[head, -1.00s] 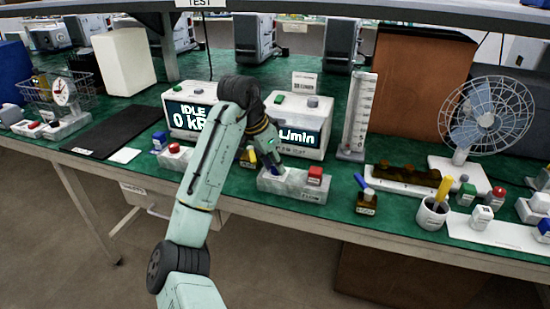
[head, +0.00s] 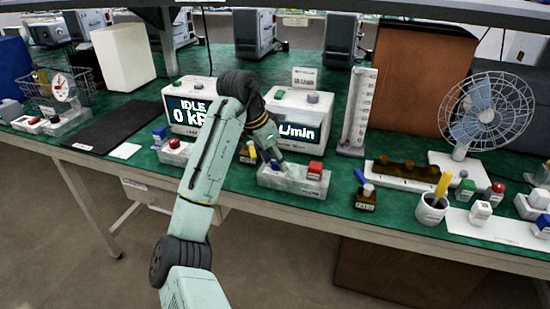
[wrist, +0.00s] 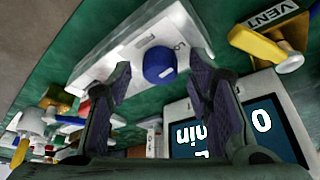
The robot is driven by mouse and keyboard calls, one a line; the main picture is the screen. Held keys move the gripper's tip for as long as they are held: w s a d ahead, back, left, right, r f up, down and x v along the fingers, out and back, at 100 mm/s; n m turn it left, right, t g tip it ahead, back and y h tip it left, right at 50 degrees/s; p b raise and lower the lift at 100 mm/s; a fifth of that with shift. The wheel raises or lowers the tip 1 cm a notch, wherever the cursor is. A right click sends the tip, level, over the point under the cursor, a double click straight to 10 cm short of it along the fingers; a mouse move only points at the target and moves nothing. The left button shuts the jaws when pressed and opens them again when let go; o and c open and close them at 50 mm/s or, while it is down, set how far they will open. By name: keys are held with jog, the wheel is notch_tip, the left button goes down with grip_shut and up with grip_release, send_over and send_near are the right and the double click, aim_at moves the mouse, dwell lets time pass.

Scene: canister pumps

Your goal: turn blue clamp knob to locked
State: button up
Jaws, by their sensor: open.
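The blue clamp knob (wrist: 159,65) is a round blue knob on a pale grey block (wrist: 120,40) in the wrist view. A short light mark shows on its face. The block also shows in the head view (head: 293,181), where the knob is a small patch of blue (head: 276,168) mostly hidden by my gripper. My gripper (wrist: 158,82) is open, its two dark fingers on either side of the knob in the picture. I cannot tell whether they touch it. In the head view my gripper (head: 272,155) is right above the block's left end.
A red button (head: 315,170) sits on the block's right end. A yellow-handled VENT valve (wrist: 268,47) stands close beside the block. Display boxes (head: 300,120) are behind.

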jog(key=shift+r, duration=0.1)
jog(key=v, duration=1.2)
jog(key=shift+a+f, duration=0.1)
jog(key=shift+f, duration=0.15)
